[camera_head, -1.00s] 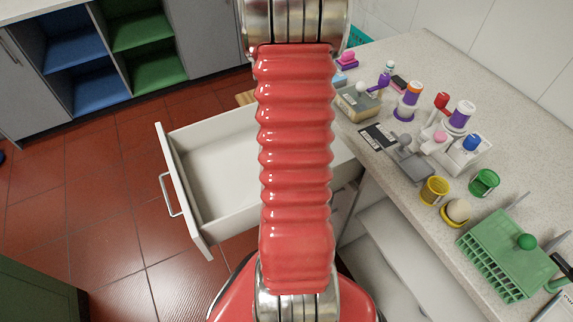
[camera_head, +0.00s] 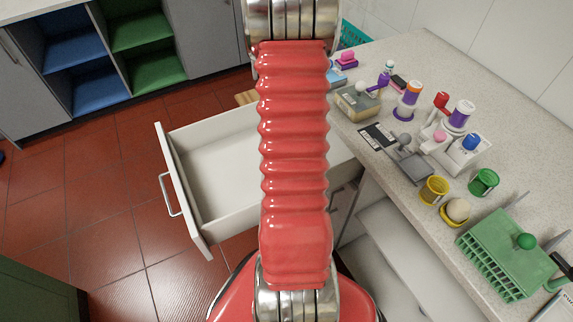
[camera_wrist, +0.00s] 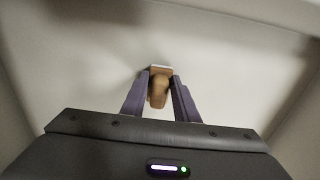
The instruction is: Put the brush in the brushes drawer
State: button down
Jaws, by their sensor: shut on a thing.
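In the wrist view my gripper (camera_wrist: 158,92) is shut on the brush (camera_wrist: 159,86), a small brown wooden thing with a pale strip at its far end. Pale, blurred walls and a flat surface lie around it, like the inside of a drawer. I cannot tell whether the brush touches that surface. In the head view an open white drawer (camera_head: 187,187) with a metal handle stands out from under the counter, partly hidden by my red arm. My gripper and the brush are hidden in the head view. No label on the drawer shows.
The stone counter (camera_head: 390,202) on the right holds bottles, a yellow cup (camera_head: 434,190), a green cup (camera_head: 484,182) and a green rack (camera_head: 505,255). Blue and green shelves (camera_head: 130,50) stand at the back left. The red tiled floor (camera_head: 100,220) left of the drawer is clear.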

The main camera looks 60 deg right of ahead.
jog(key=c, duration=1.4)
grip_release()
jog(key=shift+r, duration=6.05)
jog(key=shift+w+r, duration=0.1)
jog(key=shift+w, duration=0.1)
